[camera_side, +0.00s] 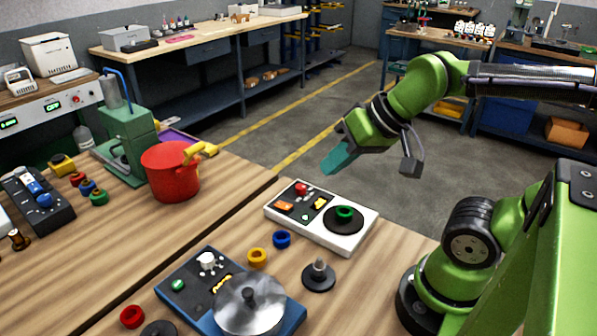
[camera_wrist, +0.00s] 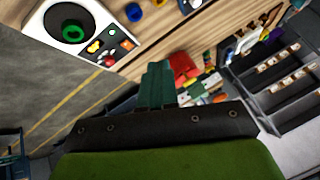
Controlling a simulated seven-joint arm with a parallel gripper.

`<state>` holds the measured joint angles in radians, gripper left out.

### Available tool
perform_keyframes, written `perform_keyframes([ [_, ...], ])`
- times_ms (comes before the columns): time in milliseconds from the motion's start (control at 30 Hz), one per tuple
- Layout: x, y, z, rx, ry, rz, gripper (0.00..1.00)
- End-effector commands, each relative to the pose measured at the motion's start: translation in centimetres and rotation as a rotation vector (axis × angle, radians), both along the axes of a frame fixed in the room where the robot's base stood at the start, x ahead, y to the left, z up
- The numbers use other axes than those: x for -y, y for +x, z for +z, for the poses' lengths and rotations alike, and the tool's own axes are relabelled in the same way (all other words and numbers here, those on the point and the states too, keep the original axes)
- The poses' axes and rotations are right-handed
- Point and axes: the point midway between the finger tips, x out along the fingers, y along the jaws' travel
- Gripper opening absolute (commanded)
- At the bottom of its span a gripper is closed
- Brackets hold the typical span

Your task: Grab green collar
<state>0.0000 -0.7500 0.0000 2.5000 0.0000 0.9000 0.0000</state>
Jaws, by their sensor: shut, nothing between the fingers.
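A green collar (camera_side: 344,213) lies on the black round plate of a white control box (camera_side: 356,238) on the near workbench. In the wrist view the green collar (camera_wrist: 72,32) sits on the black plate at the upper left. My gripper (camera_side: 331,167) has teal fingers and is in the air above and behind the white box, apart from the collar. In the wrist view the fingers of my gripper (camera_wrist: 157,70) are together with nothing between them. A second green ring (camera_side: 98,197) lies at the left beside blue and red ones.
Blue (camera_side: 281,239), yellow (camera_side: 257,256) and red (camera_side: 132,316) rings lie on the bench. A short post (camera_side: 319,275) on a black base stands right of them. A blue box (camera_side: 180,287) with a metal disc is in front. A red pot (camera_side: 168,180) stands at the left.

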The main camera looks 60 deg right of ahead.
Motion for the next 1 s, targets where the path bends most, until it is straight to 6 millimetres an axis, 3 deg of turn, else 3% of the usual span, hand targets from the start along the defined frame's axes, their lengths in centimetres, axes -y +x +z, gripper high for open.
perform_keyframes([
  [467,0.0,0.0,0.0,0.0,0.0,0.0,0.02],
  [900,0.0,0.0,0.0,0.0,0.0,0.0,0.69],
  [1000,0.0,0.0,0.0,0.0,0.0,0.0,0.73],
])
